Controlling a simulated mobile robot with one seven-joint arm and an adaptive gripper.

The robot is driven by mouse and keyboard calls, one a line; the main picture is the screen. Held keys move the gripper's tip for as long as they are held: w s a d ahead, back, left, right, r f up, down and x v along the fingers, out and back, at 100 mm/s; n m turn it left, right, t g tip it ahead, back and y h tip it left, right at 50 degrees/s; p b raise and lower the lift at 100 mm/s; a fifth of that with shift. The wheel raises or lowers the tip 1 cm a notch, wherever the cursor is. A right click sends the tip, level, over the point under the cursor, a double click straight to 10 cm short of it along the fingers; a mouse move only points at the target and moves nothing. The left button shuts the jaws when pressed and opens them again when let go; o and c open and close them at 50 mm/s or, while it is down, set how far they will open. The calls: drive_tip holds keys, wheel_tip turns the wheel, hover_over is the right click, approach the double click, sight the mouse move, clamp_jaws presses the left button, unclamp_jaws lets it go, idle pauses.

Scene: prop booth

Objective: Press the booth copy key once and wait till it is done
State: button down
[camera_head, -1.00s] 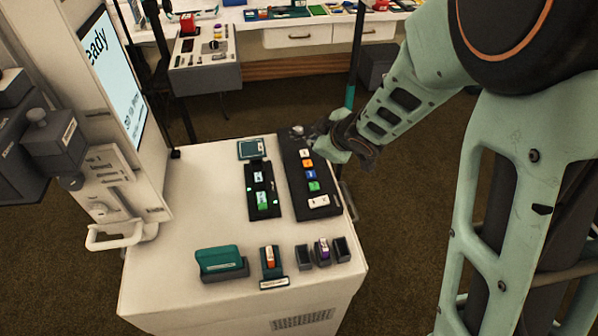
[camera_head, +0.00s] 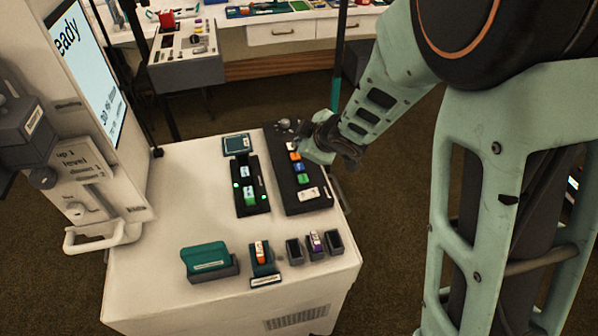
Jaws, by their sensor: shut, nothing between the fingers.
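A black key panel (camera_head: 286,190) lies on the white console top. It carries a column of small keys: a white one partly covered at the far end, an orange key (camera_head: 295,156), a blue key (camera_head: 299,167), a green key (camera_head: 304,179) and a wide white key (camera_head: 308,194) nearest. The labels are too small to read, so I cannot tell which is the copy key. My gripper (camera_head: 318,152) is shut and empty, over the right side of the panel near the white and orange keys. Its fingertips are unclear; I cannot tell whether they touch anything. The screen (camera_head: 85,75) shows "eady".
A second black strip (camera_head: 250,188) with two keys and green lights lies left of the panel. A teal block (camera_head: 207,259), an orange-topped holder (camera_head: 262,258) and small dark cups (camera_head: 294,250) stand along the front. A lever unit (camera_head: 90,195) is at left.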

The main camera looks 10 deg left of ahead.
sight(300, 168)
drive_tip(key=shift+f+b, duration=1.9)
drive_tip(key=shift+f, duration=0.65)
drive_tip(key=shift+f, duration=0.15)
drive_tip(key=shift+f+b, duration=0.25)
drive_tip(key=shift+b, duration=0.15)
drive_tip(key=shift+f+b, duration=0.4)
drive_tip(key=shift+f, duration=0.05)
drive_tip(key=shift+r, duration=0.1)
drive_tip(key=shift+r+p, duration=0.75)
wheel_tip(300, 168, up, 5)
drive_tip(key=p, duration=0.5)
drive_tip(key=shift+r, duration=0.1)
